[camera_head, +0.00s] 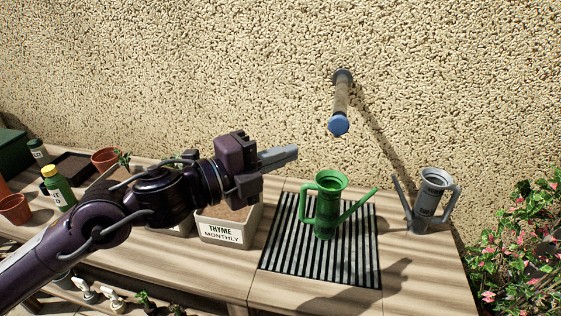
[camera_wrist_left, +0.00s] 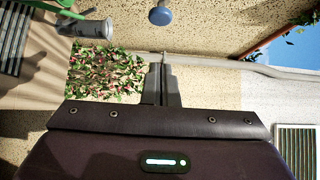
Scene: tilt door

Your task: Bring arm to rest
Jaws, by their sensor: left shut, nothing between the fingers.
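My left arm comes in from the left in the head view. My left gripper (camera_head: 292,152) is shut and empty, held above the wooden bench, up and left of the green watering can (camera_head: 328,205). Its closed fingers also show in the left wrist view (camera_wrist_left: 160,70). The green can stands upright on a black-and-white striped mat (camera_head: 283,250). A grey watering can (camera_head: 433,195) stands upright to the right of the mat. It shows in the left wrist view too (camera_wrist_left: 88,28). My right gripper is in neither view.
A wall-mounted pipe with a blue end (camera_head: 339,124) juts out above the mat. A planter labelled THYME MONTHLY (camera_head: 222,232) stands below my left gripper. A green bottle (camera_head: 59,188) and pots stand at the left. A flowering bush (camera_head: 520,245) is at the right.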

